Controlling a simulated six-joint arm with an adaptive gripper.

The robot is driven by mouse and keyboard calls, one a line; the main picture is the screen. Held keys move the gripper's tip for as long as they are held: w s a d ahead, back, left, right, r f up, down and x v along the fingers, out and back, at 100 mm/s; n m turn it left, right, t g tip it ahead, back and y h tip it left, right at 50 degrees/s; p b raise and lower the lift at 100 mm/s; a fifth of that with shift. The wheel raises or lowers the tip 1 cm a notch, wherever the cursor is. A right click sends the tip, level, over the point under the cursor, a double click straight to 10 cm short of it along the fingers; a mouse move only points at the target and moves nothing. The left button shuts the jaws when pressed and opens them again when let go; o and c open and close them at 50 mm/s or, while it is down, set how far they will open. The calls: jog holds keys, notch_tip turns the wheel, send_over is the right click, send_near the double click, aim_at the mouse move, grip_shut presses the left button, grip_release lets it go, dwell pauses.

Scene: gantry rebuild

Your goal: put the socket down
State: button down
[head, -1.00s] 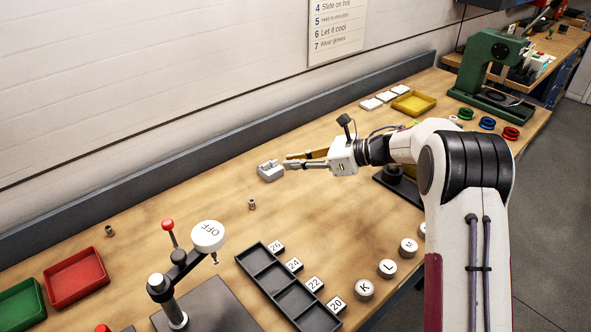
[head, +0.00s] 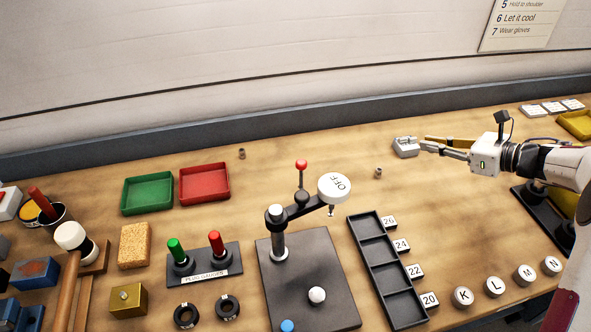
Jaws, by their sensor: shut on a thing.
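My gripper (head: 424,143) is at the right of the head view, near a small light-grey block (head: 405,147) on the bench. One finger looks yellowish and the other grey. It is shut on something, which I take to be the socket. The socket itself cannot be made out between the fingers at this size. Two small metal pieces like sockets stand upright on the bench: one (head: 378,173) left of and nearer than my gripper, one (head: 242,153) behind the red tray.
A black rack (head: 355,228) with labels 20 to 26 and a press-like stand (head: 279,240) with an OFF disc are in the middle. Green (head: 147,212) and red (head: 204,199) trays, a plug gauge and a hammer are left. Bare bench lies around the nearer metal piece.

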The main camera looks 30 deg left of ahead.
jog(key=s+a+n+g, duration=0.15)
jog(key=s+a, duration=0.25)
jog(key=a, duration=0.4)
jog(key=s+a+n+g, duration=0.15)
jog(key=s+a, duration=0.25)
jog(key=a, duration=0.5)
jog(key=n+g, duration=0.1)
jog(key=g, duration=0.1)
send_over(278, 178)
jog(key=shift+r, duration=0.15)
jog(key=shift+f, duration=3.15)
jog(key=shift+f, duration=0.15)
jog(key=shift+f, duration=1.7)
jog(key=shift+f, duration=0.1)
